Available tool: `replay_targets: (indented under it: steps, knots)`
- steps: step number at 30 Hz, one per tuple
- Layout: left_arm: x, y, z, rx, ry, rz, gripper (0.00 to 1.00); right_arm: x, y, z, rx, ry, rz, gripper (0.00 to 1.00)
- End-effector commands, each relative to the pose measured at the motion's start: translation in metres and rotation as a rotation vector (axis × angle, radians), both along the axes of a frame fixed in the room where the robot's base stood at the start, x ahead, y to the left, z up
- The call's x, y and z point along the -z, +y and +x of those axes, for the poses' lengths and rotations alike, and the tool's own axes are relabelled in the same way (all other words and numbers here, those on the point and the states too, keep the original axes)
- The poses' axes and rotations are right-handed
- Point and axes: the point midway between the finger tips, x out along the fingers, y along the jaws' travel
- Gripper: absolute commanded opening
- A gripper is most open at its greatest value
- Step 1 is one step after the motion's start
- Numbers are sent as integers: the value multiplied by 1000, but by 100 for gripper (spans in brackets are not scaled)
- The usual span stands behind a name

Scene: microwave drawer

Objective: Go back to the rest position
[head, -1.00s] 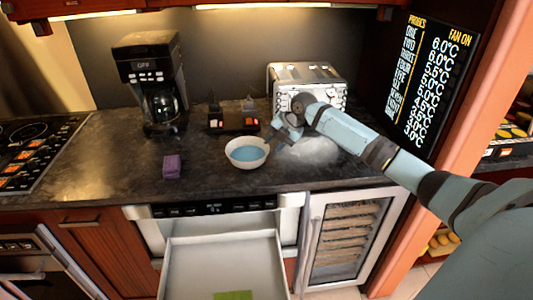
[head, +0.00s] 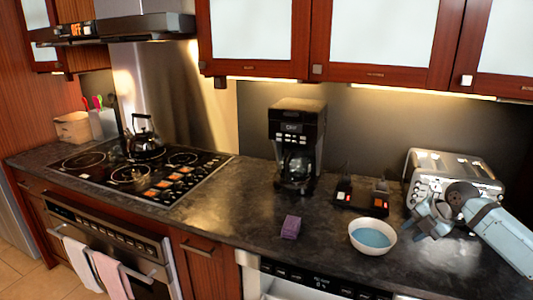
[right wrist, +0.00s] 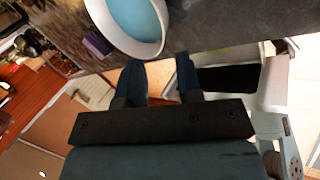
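My right gripper (head: 424,222) is just right of a white bowl (head: 391,245) with a blue inside on the dark counter, in front of the toaster. In the right wrist view the two dark fingers of this gripper (right wrist: 160,62) stand apart with nothing between them, so it is open. The bowl (right wrist: 159,47) is just beyond the fingertips there; whether they touch it I cannot tell. My left gripper is in neither view.
A silver toaster (head: 455,168) stands behind my right arm. A coffee maker (head: 298,125), a purple block (head: 291,227) and a black device with red switches (head: 361,199) are on the counter (head: 240,210). A kettle (head: 145,146) stands on the stove at left.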

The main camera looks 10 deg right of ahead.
Motion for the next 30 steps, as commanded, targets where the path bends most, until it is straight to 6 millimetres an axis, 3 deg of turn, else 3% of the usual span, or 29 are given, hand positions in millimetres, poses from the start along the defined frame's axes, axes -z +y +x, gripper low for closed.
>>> replay_targets:
  steps: [5,8,12,15,18,21,30]
  knots:
    - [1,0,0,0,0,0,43,54,53,-30,87,94,33,33]
    - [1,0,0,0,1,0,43,96,100,-65,205,169,68,33]
    - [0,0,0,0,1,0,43,141,163,-129,440,264,133,33]
    - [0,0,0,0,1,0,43,158,199,-178,648,320,195,33]
    - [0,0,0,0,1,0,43,164,225,-225,878,361,263,33]
    - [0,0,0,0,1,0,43,162,239,-262,1093,386,325,33]
    - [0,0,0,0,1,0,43,145,246,-335,1573,403,454,33]
